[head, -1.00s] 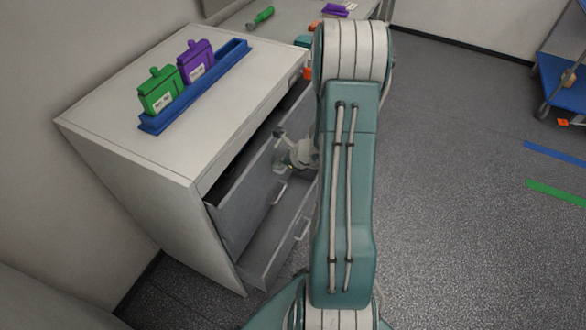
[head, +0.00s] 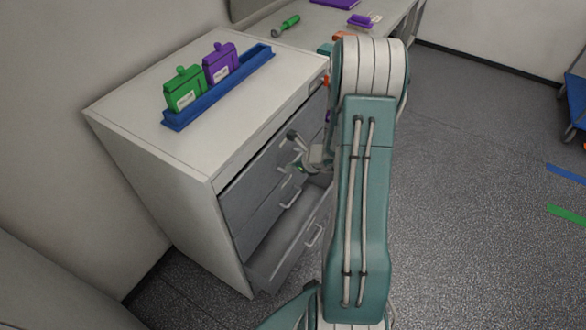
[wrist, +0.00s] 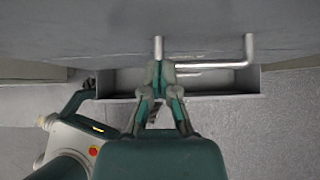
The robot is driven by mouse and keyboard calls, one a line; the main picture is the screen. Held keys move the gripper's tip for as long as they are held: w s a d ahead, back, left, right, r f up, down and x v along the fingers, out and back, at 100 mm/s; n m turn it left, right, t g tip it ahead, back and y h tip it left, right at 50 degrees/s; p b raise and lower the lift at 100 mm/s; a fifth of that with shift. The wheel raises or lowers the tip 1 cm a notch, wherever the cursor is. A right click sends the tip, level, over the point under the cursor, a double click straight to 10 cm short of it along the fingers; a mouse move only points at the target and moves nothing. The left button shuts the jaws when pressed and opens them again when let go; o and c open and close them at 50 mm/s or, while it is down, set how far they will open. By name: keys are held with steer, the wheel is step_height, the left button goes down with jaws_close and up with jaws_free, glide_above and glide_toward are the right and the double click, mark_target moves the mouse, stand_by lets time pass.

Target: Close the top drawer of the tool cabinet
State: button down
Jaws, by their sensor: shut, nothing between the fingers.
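The tool cabinet (head: 150,115) is a light grey box with grey drawers. Its top drawer (head: 248,195) sits nearly flush, with a thin dark gap along its upper edge. My gripper (head: 291,140) is in front of the upper drawer fronts, partly hidden by my arm. In the wrist view my gripper (wrist: 160,68) is shut and empty, its fingertips at a grey drawer front (wrist: 100,40) by the left leg of a metal handle (wrist: 215,65). Whether they touch the front I cannot tell.
A lower drawer (head: 272,270) stands pulled out below. On the cabinet top a blue rack (head: 225,95) holds a green pack (head: 183,92) and a purple pack (head: 221,65). A bench (head: 320,22) stands behind. Open floor (head: 465,200) lies to the right.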

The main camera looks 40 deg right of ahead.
steer(key=d+f+v, duration=0.1)
steer(key=v, duration=0.9)
steer(key=s+a+r+n+g, duration=0.3)
steer(key=a+r+n, duration=1.15)
steer(key=a, duration=0.35)
steer(key=s+a+r+n+h, duration=0.1)
steer(key=s+a+r+n, duration=0.2)
steer(key=s+n, duration=0.3)
steer(key=s+a+r+n+h, duration=0.2)
steer(key=s+a+r+n, duration=0.2)
steer(key=n, duration=0.7)
step_height(320, 180, up, 2)
steer(key=shift+s+a+r+h, duration=0.1)
steer(key=shift+s+a+h, duration=0.15)
steer(key=shift+s, duration=0.85)
